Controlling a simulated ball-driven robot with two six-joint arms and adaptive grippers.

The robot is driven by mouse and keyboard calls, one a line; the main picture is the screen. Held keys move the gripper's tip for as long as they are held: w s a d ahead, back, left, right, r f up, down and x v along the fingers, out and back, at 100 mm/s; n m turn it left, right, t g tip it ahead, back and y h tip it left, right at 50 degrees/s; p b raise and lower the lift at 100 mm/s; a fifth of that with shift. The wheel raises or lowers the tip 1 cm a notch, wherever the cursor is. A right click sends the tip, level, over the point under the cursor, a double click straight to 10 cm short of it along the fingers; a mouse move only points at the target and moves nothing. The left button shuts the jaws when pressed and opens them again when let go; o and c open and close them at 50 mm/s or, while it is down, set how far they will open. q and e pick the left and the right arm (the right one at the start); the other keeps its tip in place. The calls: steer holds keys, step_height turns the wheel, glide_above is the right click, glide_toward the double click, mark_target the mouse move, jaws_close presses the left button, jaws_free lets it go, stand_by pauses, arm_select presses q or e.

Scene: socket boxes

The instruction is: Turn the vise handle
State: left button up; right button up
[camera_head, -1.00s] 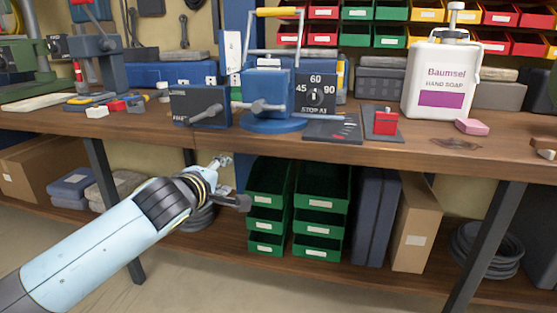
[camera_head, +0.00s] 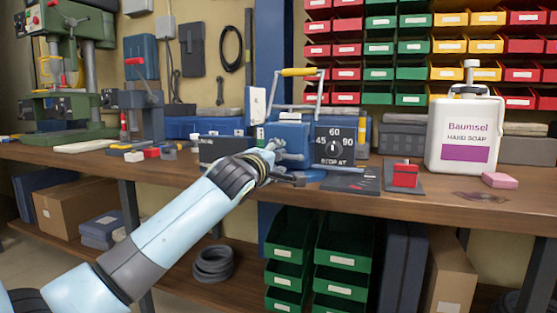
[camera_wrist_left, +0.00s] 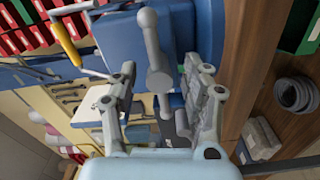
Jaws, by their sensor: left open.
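The blue vise (camera_head: 288,134) stands on the wooden workbench, beside a dial panel (camera_head: 333,147) marked 45, 60, 90 and STOP AT. My left gripper (camera_head: 290,168) is at the front of the vise, over the bench edge, and hides part of it. In the left wrist view the grey vise handle (camera_wrist_left: 155,55), with a rounded knob end, lies just ahead of and between the open fingers of my left gripper (camera_wrist_left: 165,95). The fingers stand apart, and I cannot tell whether either touches the handle. My right gripper is not in view.
A white soap bottle (camera_head: 464,135), a pink soap bar (camera_head: 499,180) and a red block (camera_head: 405,175) are on the bench at right. A green drill press (camera_head: 72,70) stands at left. Green bins (camera_head: 345,255) are below the bench.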

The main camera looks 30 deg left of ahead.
arm_select(q)
steer(key=shift+w+a, duration=0.15)
steer(key=shift+w, duration=0.55)
jaws_close()
steer(key=shift+m, duration=0.4)
